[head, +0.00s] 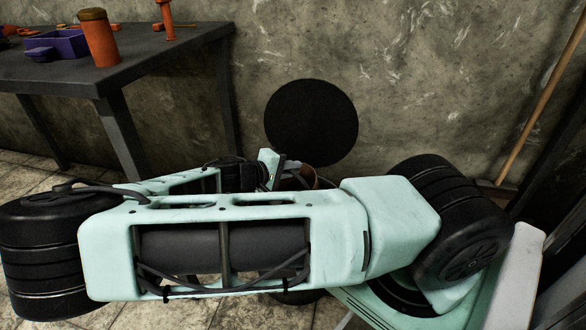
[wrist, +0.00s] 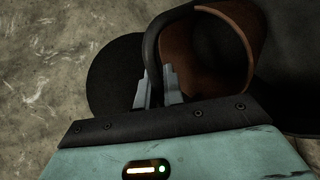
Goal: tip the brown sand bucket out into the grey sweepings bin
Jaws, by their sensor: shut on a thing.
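The brown sand bucket (wrist: 228,50) is in the upper right of the wrist view, its mouth and brown inner wall showing. Its dark hoop handle (wrist: 152,48) runs between the fingers of my gripper (wrist: 158,88), which is shut on it. In the head view my gripper (head: 276,168) is mostly behind my arm, and only a small brown part of the bucket (head: 301,179) shows. A dark grey surface (wrist: 290,75) beside and behind the bucket may be the sweepings bin. My arm hides most of that area in the head view. I cannot tell whether sand is in the bucket.
A black round disc (head: 312,122) stands out against the stained wall behind my gripper. A dark table (head: 150,60) at the left holds a purple tray (head: 58,43) and an orange canister (head: 100,38). A wooden pole (head: 541,95) leans at the right.

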